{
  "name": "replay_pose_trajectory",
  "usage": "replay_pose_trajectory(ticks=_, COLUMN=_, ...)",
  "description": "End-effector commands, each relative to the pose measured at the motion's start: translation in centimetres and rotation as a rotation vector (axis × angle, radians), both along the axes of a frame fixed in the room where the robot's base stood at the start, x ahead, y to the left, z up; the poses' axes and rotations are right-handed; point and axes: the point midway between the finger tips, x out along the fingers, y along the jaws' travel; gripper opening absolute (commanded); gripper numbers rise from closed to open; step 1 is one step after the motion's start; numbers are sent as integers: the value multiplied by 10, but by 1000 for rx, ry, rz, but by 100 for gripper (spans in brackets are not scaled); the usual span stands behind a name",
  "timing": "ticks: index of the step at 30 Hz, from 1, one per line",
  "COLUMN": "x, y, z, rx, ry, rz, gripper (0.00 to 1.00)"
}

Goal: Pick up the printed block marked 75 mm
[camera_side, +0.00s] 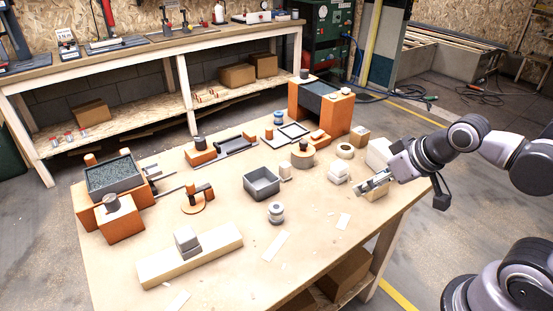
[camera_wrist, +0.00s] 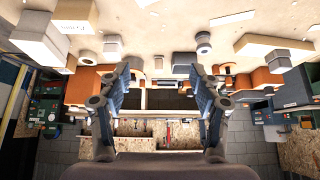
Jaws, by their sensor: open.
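My gripper (camera_side: 366,187) is at the right side of the workbench in the side view, fingers pointing left, open and empty. In the wrist view, which looks upside down, the two fingers of my gripper (camera_wrist: 164,80) stand wide apart with nothing between them. A pale tan block (camera_wrist: 75,14) with dark print on its face is at the upper left of the wrist view, outside the fingers. The print is too small to read surely. In the side view a tan block (camera_side: 377,195) shows beneath my gripper, partly hidden; it seems to be the same one.
A white block (camera_side: 379,152) stands close behind my gripper. A tan block (camera_side: 360,136), a ring (camera_side: 345,151) and a stacked white piece (camera_side: 338,172) are nearby. A grey open box (camera_side: 261,184) and steel cylinder (camera_side: 276,212) stand mid-table. The front right tabletop is mostly clear.

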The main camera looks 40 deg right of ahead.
Motion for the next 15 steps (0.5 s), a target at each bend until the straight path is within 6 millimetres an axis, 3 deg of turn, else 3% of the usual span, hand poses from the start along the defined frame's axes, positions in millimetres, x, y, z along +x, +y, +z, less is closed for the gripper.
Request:
replay_pose_trajectory(ticks=5, x=13, y=-13, z=1, rx=49, ry=62, rz=-156, gripper=64)
replay_pose_trajectory(ticks=15, x=52, y=-64, z=-13, rx=157, ry=208, rz=-745, gripper=64)
